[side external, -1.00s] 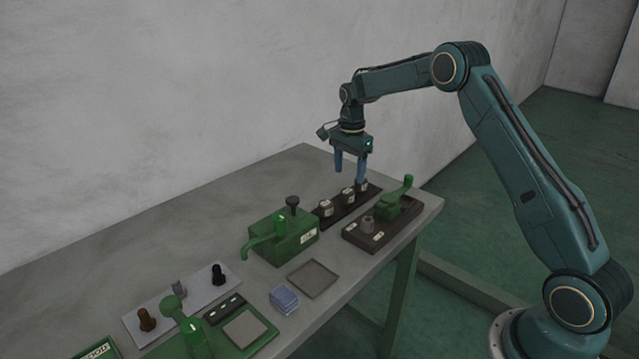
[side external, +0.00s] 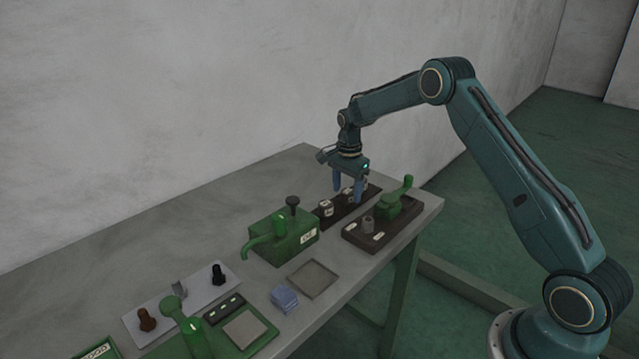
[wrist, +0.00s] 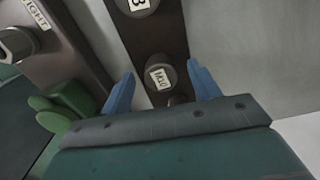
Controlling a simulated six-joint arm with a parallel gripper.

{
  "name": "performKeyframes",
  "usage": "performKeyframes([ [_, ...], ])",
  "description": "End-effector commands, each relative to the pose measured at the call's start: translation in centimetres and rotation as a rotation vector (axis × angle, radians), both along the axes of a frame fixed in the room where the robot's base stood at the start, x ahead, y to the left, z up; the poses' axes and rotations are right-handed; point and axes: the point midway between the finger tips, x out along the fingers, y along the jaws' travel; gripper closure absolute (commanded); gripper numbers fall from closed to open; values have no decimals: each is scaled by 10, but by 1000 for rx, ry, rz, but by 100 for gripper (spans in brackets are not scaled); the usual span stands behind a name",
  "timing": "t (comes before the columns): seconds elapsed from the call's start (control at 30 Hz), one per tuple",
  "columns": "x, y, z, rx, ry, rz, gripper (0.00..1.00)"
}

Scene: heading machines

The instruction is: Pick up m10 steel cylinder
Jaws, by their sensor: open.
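The M10 steel cylinder (wrist: 160,76) is a short grey cylinder with a white label reading M10 on top. It stands upright in a dark rack (wrist: 158,38), and in the side view it is partly hidden by my fingers. My gripper (wrist: 161,82) is open, with its two blue fingertips on either side of the M10 cylinder in the wrist picture. In the side view my gripper (side external: 346,192) hangs over the rack. I cannot tell whether the fingers touch the cylinder.
Another labelled cylinder (side external: 326,208) stands at the rack's left; a third is partly hidden by my gripper. A green machine (side external: 284,236) stands left of the rack. A dark base with a green lever (side external: 400,196) is close on the right. A flat square tray (side external: 312,279) lies in front.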

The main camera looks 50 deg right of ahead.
Motion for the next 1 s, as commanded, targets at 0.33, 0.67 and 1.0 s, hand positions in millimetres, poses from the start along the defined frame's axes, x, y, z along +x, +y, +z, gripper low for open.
performKeyframes([
  [0.33,0,0,-1,0,-1,0,39],
  [0.67,0,0,-1,0,-1,0,70],
  [1.0,1,0,0,-1,-3,0,97],
])
